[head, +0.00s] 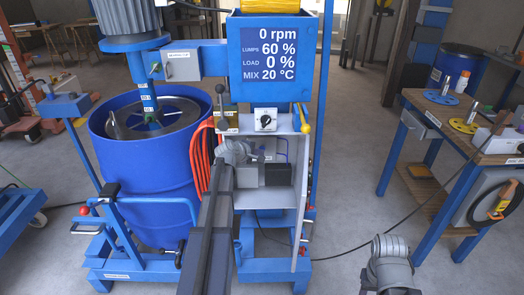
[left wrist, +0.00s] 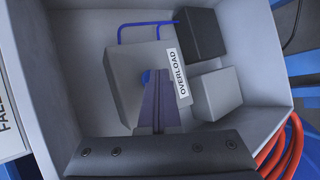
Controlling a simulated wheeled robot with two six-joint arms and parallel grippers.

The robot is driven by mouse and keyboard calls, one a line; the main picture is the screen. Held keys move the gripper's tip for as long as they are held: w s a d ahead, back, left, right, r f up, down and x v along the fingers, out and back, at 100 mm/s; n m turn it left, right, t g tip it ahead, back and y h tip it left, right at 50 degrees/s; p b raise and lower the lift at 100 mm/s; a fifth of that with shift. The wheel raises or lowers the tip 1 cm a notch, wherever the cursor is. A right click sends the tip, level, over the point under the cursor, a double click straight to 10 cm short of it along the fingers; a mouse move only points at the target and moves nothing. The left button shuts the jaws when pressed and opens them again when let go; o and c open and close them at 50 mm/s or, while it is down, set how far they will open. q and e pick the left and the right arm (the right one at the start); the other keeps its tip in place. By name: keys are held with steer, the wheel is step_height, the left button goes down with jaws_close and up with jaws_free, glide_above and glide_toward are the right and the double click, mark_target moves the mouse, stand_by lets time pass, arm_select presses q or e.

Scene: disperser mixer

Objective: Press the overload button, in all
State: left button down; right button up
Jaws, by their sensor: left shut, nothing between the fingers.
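The overload button is a small blue round knob (left wrist: 146,77) on a grey box (left wrist: 122,85) inside the open cabinet, in the left wrist view. A white OVERLOAD label (left wrist: 179,75) is fixed to the box beside it. My left gripper (left wrist: 158,75) is shut and empty. Its fingertips overlap the button's right side and hide part of it; I cannot tell whether they touch it. In the head view my left arm reaches into the cabinet (head: 280,200), and the button is not discernible there. A grey arm end shows at lower right, with no right gripper fingers visible.
A display (head: 268,53) above the cabinet reads 0 rpm. A blue drum (head: 150,175) stands left of the cabinet, with orange hoses (head: 202,160) between. A dark block (left wrist: 200,33) and a light block (left wrist: 216,94) sit near the overload box. A workbench (head: 445,125) stands at right.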

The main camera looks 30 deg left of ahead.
arm_select(q)
steer(key=shift+s+d, duration=0.3)
steer(key=shift+s, duration=0.3)
steer(key=s+d, duration=0.1)
steer(key=s, duration=0.1)
steer(key=s+d, duration=0.1)
steer(key=s, duration=0.1)
steer(key=shift+s+d, duration=0.1)
steer(key=shift+d, duration=0.25)
stand_by(0.7)
